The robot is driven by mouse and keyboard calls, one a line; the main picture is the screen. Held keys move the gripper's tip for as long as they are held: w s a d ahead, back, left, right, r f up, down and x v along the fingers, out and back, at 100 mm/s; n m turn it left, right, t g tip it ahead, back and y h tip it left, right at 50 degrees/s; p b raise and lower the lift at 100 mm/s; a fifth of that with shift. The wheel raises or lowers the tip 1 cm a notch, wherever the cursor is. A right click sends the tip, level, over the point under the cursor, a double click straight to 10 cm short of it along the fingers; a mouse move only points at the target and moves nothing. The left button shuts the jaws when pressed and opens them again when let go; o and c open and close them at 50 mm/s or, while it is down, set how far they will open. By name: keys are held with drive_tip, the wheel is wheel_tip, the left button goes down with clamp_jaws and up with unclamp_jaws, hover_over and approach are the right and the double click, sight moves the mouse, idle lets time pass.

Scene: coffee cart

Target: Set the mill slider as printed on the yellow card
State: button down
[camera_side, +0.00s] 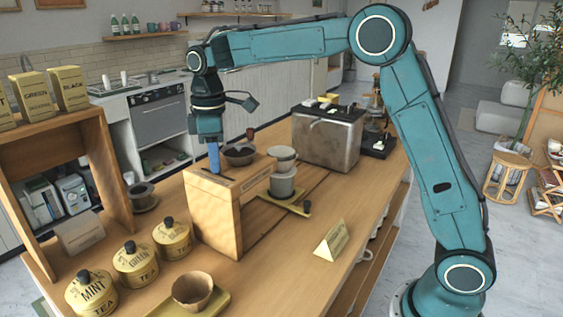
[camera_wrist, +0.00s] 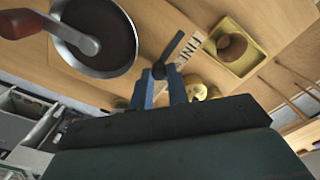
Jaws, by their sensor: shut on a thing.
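The wooden mill (camera_side: 218,222) stands on the cart. Its dark hopper (camera_side: 239,154) also shows in the wrist view (camera_wrist: 97,35), with a red-handled crank (camera_wrist: 70,30) over it. My gripper (camera_side: 214,172) points down at the mill's top. In the wrist view its blue fingers (camera_wrist: 159,82) are shut on the dark slider knob (camera_wrist: 158,70). A dark slot (camera_wrist: 175,45) runs from the knob, beside a printed scale (camera_wrist: 190,52) whose readable end says FINE. The yellow card (camera_side: 332,240) stands folded at the cart's front right; its print is too small to read.
Labelled tea tins (camera_side: 172,238) and a yellow tray (camera_side: 216,300) with a brown cup (camera_side: 192,289) stand in front of the mill. Stacked grey cups (camera_side: 282,180) and a metal box (camera_side: 328,137) stand behind. A wooden shelf (camera_side: 95,130) rises at left.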

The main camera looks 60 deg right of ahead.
sight(203, 169)
drive_tip(key=shift+w, duration=0.15)
drive_tip(key=shift+w+r, duration=0.1)
drive_tip(key=shift+w, duration=2)
drive_tip(key=c, duration=1.3)
unclamp_jaws()
drive_tip(key=shift+c, duration=0.2)
wheel_tip(203, 169, up, 14)
drive_tip(key=shift+f, duration=0.2)
